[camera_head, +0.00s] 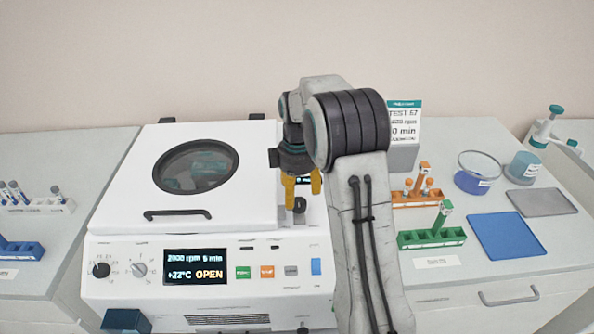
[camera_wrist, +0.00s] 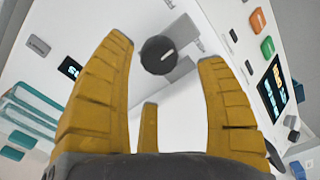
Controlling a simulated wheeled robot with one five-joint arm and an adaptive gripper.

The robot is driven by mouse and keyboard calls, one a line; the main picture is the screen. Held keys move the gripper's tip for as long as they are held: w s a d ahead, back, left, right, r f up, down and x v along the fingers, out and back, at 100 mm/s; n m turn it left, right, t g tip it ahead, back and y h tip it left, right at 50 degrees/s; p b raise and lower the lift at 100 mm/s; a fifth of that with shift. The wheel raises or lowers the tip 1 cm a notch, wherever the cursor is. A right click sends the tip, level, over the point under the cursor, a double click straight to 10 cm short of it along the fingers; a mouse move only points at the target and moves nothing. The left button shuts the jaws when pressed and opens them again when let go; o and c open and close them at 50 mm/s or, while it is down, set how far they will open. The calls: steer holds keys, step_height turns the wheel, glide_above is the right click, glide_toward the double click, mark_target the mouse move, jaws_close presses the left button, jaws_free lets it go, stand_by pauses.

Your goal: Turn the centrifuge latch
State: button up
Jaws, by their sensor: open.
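The white centrifuge (camera_head: 110,222) stands on the counter, its windowed lid (camera_head: 125,185) lying down over the top. Its display (camera_head: 195,267) reads "OPEN". The latch, a round black knob with a pale mark (camera_wrist: 158,55), sits on the white surface right of the lid. In the head view the knob (camera_head: 300,205) is partly hidden by my gripper. My gripper (camera_head: 303,196) points down over it with yellow fingers apart. In the wrist view the knob appears between the spread fingertips of my gripper (camera_wrist: 166,52). I cannot tell whether they touch it.
Front controls include a black dial (camera_head: 101,270) and a green button (camera_head: 243,272). Right of my arm are an orange rack (camera_head: 410,201), a green rack (camera_head: 432,239), a blue mat (camera_head: 508,238) and a sign (camera_head: 403,130). A white tube rack (camera_head: 35,208) stands left.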

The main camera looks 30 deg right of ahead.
step_height(320, 180, up, 8)
stand_by(0.5)
stand_by(0.5)
steer(key=m, duration=0.8)
glide_above(299, 215)
step_height(299, 215, down, 6)
steer(key=shift+f, duration=0.1)
steer(key=s+a+r+t, duration=0.1)
steer(key=s+a+r, duration=0.1)
steer(key=s, duration=0.6)
steer(key=s+a+r+t, duration=0.1)
steer(key=s+a+r, duration=0.2)
steer(key=s, duration=0.5)
steer(key=s+a+r+t, duration=0.2)
steer(key=s+a, duration=0.2)
steer(key=s, duration=0.4)
steer(key=shift+r, duration=0.35)
